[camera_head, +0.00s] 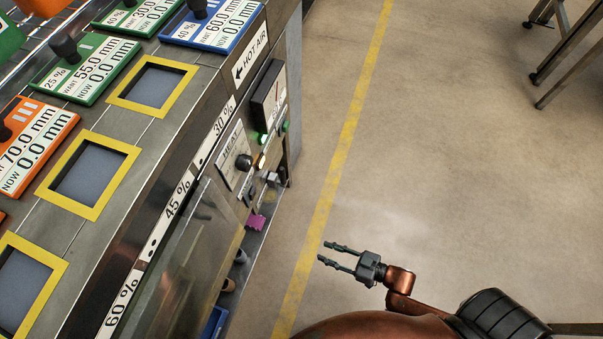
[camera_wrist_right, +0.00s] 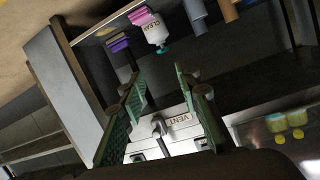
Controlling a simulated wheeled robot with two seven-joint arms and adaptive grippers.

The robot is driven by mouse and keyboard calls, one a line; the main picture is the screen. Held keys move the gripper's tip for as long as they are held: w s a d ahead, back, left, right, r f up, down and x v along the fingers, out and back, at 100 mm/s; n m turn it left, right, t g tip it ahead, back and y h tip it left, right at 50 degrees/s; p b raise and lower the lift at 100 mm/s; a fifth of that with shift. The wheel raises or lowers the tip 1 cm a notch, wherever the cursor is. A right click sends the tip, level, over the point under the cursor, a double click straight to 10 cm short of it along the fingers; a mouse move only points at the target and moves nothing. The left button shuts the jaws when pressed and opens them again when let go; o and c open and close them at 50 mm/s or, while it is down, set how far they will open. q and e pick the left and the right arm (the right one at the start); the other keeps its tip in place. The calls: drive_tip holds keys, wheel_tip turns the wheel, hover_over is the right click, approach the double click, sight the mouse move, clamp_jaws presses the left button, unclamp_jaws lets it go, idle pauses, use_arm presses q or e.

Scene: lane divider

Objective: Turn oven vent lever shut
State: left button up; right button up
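The white VENT plate (camera_wrist_right: 180,119) shows in the right wrist view, partly hidden behind my fingers. A small dark grey lever-like part (camera_wrist_right: 158,127) is at its left side; I cannot tell how far it is turned. In the head view the oven (camera_head: 205,215) fills the left, and small grey fittings on its end panel are too small to tell apart. My right gripper (camera_head: 324,251) is open and empty over the floor, to the right of the oven and apart from it. Its two green fingers (camera_wrist_right: 158,85) frame the plate in the wrist view. My left gripper is not in view.
The oven's end panel carries a dark knob (camera_head: 243,162) and a black gauge box (camera_head: 268,95). A white CLEAN bottle (camera_wrist_right: 156,28) and jars with yellow lids (camera_wrist_right: 278,124) show in the wrist view.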

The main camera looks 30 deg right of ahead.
drive_tip(key=w+d+r+n+y+p, duration=0.2)
drive_tip(key=w+r+n+y+p, duration=0.1)
drive_tip(key=w+r, duration=0.85)
drive_tip(key=n+g+y+p, duration=0.1)
drive_tip(key=n+y+p, duration=0.1)
drive_tip(key=y+p, duration=0.1)
approach(282, 174)
drive_tip(key=w+a+f, duration=0.1)
drive_tip(key=w+f, duration=0.1)
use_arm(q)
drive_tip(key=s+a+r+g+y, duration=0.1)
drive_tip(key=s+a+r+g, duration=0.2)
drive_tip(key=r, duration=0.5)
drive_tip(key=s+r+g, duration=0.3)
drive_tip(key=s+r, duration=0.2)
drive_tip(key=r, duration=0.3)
use_arm(e)
drive_tip(key=shift+b+x, duration=1.1)
drive_tip(key=shift+x, duration=3)
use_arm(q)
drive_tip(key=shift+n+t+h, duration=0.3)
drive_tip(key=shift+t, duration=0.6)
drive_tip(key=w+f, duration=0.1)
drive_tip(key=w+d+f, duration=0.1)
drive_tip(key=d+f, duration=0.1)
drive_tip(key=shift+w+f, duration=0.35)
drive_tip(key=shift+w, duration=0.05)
use_arm(e)
drive_tip(key=shift+r, duration=0.1)
drive_tip(key=shift+c, duration=0.3)
